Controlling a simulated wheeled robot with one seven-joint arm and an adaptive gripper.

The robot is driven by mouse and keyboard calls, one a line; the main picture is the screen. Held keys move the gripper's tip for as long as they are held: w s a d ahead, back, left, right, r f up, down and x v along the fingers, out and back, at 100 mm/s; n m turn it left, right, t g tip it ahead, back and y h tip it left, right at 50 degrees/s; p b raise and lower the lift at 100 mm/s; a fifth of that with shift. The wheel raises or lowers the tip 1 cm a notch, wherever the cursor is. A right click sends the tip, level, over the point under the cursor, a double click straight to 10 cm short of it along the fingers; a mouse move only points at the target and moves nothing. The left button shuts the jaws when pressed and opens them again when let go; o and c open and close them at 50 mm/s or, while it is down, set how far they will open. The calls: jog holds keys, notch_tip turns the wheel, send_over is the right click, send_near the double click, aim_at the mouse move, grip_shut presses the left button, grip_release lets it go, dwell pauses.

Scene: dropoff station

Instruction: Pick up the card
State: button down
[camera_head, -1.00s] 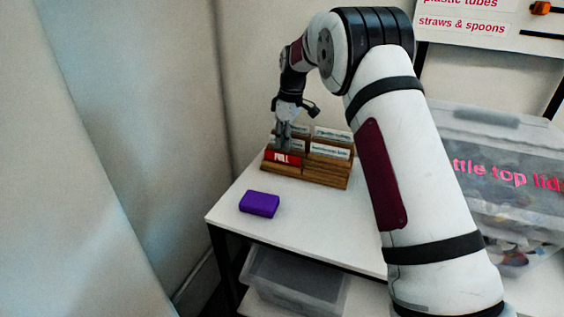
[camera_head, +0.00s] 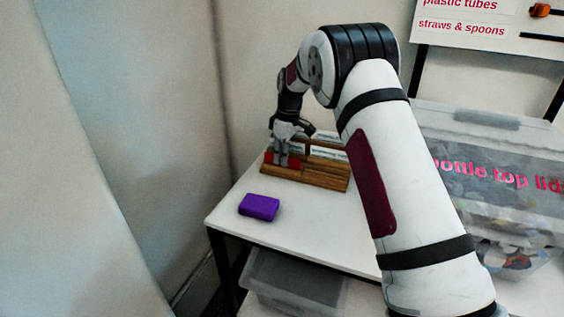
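A wooden card holder (camera_head: 318,181) stands on the white table against the wall and holds several cards. A red card (camera_head: 295,162) is at its front left; its lettering is now covered by my fingers. White cards (camera_head: 326,153) with dark print stand in the right and rear slots. My gripper (camera_head: 282,162) points down at the holder's left side, with its fingers right at the red card and overlapping it in view. Two fingers show, but I cannot tell whether they are closed on the card or only in front of it.
A purple block (camera_head: 259,207) lies on the white table (camera_head: 300,230) in front of the holder, near the left edge. A clear lidded bin (camera_head: 500,170) of bottle tops stands at the right. Another clear bin (camera_head: 295,285) is below the tabletop. The table's front middle is clear.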

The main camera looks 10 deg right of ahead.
jog(key=shift+r, duration=0.1)
jog(key=shift+r, duration=1.45)
jog(key=shift+s+r, duration=0.25)
jog(key=shift+r, duration=0.05)
jog(key=s+r+p, duration=0.1)
jog(key=s+p, duration=0.1)
jog(key=s, duration=1.3)
jog(key=shift+s+d+r, duration=0.15)
jog(key=shift+s+r, duration=0.05)
jog(key=shift+s, duration=0.1)
